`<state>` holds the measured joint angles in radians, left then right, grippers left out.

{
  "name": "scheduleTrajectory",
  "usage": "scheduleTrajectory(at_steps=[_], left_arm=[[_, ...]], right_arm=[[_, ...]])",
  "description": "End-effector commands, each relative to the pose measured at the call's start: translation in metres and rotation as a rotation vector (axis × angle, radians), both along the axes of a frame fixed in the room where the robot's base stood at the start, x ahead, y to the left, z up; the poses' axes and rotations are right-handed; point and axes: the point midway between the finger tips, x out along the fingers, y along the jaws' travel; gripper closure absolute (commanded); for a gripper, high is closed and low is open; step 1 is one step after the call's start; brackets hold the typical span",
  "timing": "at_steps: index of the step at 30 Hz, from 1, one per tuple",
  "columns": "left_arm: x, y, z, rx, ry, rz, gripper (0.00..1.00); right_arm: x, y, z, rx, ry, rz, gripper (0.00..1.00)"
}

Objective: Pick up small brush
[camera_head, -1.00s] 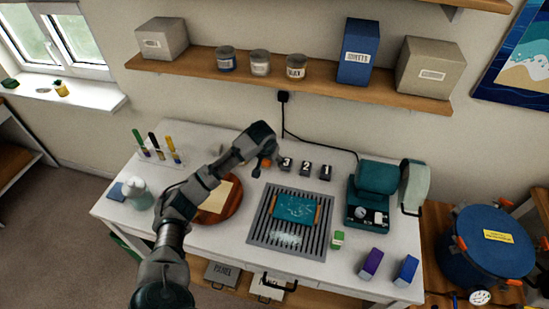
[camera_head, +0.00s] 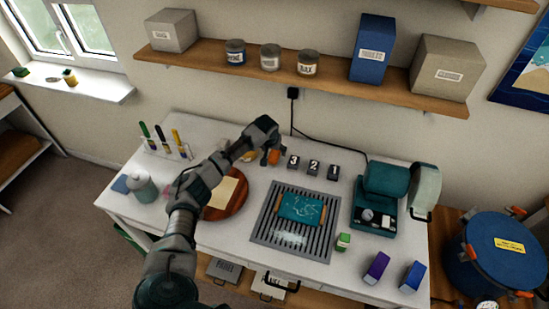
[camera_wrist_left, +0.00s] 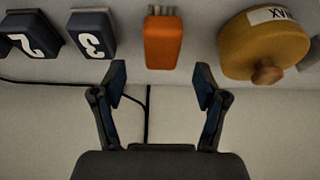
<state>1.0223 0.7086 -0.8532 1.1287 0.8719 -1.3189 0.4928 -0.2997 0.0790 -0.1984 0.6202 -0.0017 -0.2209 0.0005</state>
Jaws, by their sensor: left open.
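The small brush appears as an orange block (camera_wrist_left: 164,43) with short grey bristles at its top edge in the left wrist view. In the head view, a bit of orange (camera_head: 273,158) shows beside the fingers at the back of the white table. My left gripper (camera_wrist_left: 161,82) is open, with a finger on each side of the brush's line. The brush lies just beyond the fingertips, and nothing is between them. In the head view my left gripper (camera_head: 270,143) reaches over the table's back part. My right gripper is not in view.
Number blocks 3 (camera_head: 293,161), 2 (camera_head: 313,168) and 1 (camera_head: 333,172) stand right of the brush. A yellow wax pot (camera_wrist_left: 262,48) is close on its other side. A slatted grey tray (camera_head: 262,240) and a round wooden board (camera_head: 238,203) lie nearer.

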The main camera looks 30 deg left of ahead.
Motion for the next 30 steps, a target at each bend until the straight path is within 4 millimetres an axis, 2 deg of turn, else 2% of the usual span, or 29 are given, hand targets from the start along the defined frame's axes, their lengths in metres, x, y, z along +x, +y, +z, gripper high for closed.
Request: scheduleTrajectory(at_steps=[8, 17, 25, 30], left_arm=[[0.011, 0.003, -0.041, 0.0, 0.003, 0.0, 0.27], [0.013, 0.004, -0.045, 0.001, 0.0, -0.001, 0.27], [0.013, 0.005, -0.046, 0.001, 0.001, -0.001, 0.92], [0.013, 0.006, -0.047, 0.001, 0.002, -0.001, 0.92]], right_arm=[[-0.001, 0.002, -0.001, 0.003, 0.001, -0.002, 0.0], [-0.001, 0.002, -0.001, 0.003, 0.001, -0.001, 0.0], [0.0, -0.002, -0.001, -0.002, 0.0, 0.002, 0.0], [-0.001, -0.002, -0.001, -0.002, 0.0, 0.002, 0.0]])
